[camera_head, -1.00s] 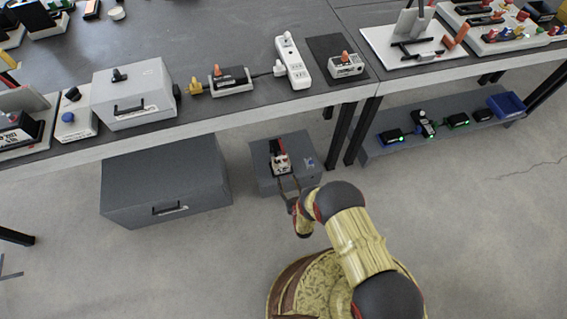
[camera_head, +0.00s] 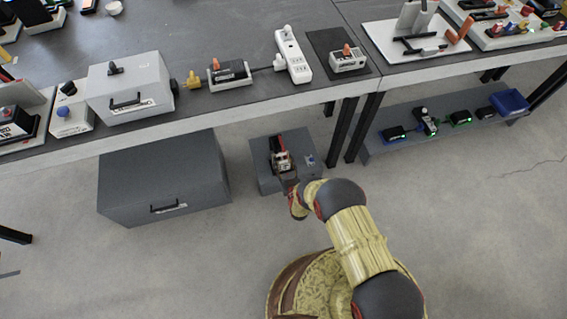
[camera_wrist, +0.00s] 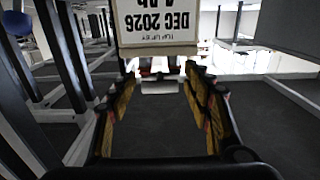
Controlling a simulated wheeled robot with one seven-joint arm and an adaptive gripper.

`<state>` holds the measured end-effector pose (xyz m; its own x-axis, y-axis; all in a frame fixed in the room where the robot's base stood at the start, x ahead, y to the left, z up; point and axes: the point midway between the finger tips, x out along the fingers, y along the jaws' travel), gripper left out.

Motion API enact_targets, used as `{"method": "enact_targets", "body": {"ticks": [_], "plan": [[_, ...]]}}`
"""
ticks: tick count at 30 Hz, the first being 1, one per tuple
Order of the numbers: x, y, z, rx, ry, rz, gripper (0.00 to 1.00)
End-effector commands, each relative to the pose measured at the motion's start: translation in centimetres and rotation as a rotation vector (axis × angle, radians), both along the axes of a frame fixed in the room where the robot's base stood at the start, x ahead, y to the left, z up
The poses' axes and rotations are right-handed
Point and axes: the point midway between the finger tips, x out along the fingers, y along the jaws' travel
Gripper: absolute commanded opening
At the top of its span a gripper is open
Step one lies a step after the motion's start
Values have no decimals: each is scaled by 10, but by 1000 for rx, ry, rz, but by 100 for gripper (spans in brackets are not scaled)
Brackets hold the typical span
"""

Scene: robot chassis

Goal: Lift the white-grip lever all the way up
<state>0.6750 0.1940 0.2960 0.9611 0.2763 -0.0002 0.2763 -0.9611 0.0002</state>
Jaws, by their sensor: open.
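The lever unit (camera_head: 281,160), with a red and black upright part and a pale front, sits on a grey box on the floor under the table. The wrist view shows a short white bar (camera_wrist: 159,87), apparently the lever's white grip, between the fingers near their tips. My gripper (camera_head: 287,180) is at the near side of the unit and is open, with a finger on each side of the bar. In the wrist view my gripper (camera_wrist: 160,78) shows no clear contact with it. The lever's pivot is hidden.
A white label plate (camera_wrist: 158,22) with upside-down text is just beyond the fingertips. The grey box (camera_head: 262,183) carries the unit. A larger grey case (camera_head: 165,180) stands to its left. The table edge (camera_head: 250,113) and a black leg (camera_head: 346,128) are close; the floor in front is clear.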

Motion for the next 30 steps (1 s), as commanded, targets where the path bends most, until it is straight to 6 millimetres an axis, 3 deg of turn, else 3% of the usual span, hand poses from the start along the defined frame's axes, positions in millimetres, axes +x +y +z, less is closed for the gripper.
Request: {"method": "enact_targets", "body": {"ticks": [5,30], "plan": [[0,0,0,0,0,0,50],[0,0,0,0,0,0,3]]}}
